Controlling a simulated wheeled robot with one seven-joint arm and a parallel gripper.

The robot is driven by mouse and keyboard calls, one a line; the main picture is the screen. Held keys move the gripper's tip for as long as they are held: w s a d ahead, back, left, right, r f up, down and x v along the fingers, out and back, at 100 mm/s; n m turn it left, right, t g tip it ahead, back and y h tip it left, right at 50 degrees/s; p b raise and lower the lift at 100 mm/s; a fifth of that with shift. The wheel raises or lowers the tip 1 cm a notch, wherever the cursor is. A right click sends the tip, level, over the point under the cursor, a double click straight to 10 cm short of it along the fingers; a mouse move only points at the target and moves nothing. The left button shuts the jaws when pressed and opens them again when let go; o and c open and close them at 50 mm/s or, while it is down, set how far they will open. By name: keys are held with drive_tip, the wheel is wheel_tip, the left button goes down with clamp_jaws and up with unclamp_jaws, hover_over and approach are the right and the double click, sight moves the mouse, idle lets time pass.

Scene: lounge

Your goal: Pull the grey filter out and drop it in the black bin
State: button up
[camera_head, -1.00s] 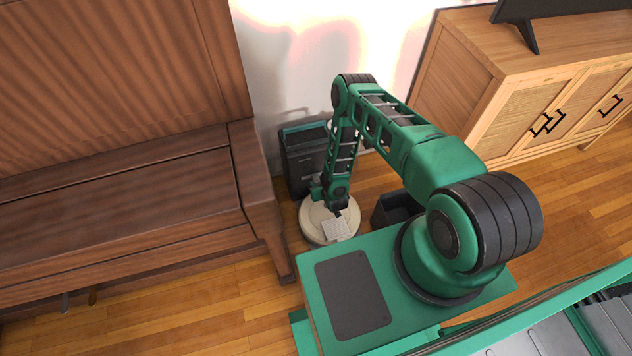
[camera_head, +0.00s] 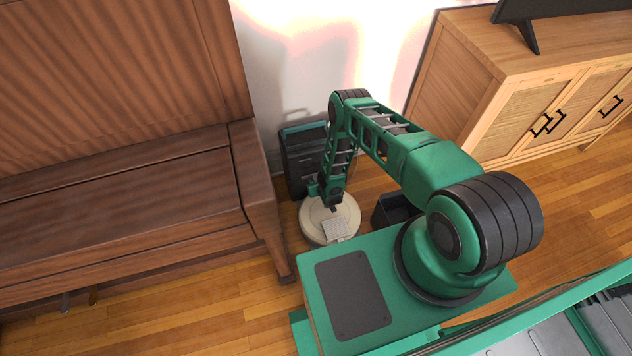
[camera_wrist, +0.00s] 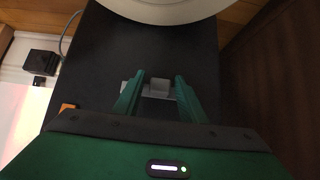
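My gripper (camera_wrist: 160,82) shows in the wrist view with its two green fingers apart, over a dark panel (camera_wrist: 100,60). A small grey block (camera_wrist: 160,86), which looks like the grey filter or its grip, lies between the fingertips with paler grey parts beside it. Whether the fingers touch it I cannot tell; gaps seem to show. In the head view my gripper (camera_head: 334,205) hangs by the dark dock tower (camera_head: 303,165), above a round cream robot vacuum (camera_head: 313,228), and the filter is hidden. The black bin (camera_head: 382,214) stands right of the vacuum.
A light grey square plate (camera_head: 336,229) lies on top of the vacuum, which also shows in the wrist view (camera_wrist: 165,10). A brown piano (camera_head: 120,200) stands at the left and a wooden cabinet (camera_head: 470,90) at the right. A black socket box (camera_wrist: 41,63) is on the wall.

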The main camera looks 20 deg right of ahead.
drive_tip(key=shift+w+r, duration=0.2)
drive_tip(key=shift+w, duration=0.1)
drive_tip(key=c, duration=0.9)
drive_tip(key=shift+s+f, duration=0.1)
drive_tip(key=shift+s, duration=6.3)
drive_tip(key=shift+s, duration=0.1)
